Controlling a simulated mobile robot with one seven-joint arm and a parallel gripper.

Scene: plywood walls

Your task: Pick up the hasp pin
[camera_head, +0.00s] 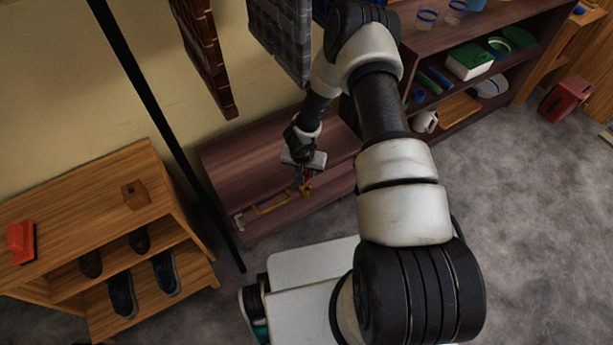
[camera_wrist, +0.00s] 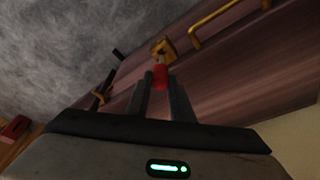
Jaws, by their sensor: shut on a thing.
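My gripper (camera_head: 303,176) reaches down to the front of a low dark-red wooden chest (camera_head: 235,160). In the wrist view its two fingers (camera_wrist: 159,88) are shut on a small red piece (camera_wrist: 160,74), which looks like the hasp pin. A brass-yellow hasp (camera_wrist: 163,48) is right at the far end of the red piece. I cannot tell whether the pin is still inside the hasp. A yellow bar handle (camera_head: 272,206) is on the chest front, left of my gripper; the wrist view shows it too (camera_wrist: 228,18).
A wooden shoe rack (camera_head: 95,205) with dark shoes and an orange-red item (camera_head: 20,240) stands at the left. A dark shelf (camera_head: 440,38) with containers is behind right. Hanging panels (camera_head: 282,38) are above the chest.

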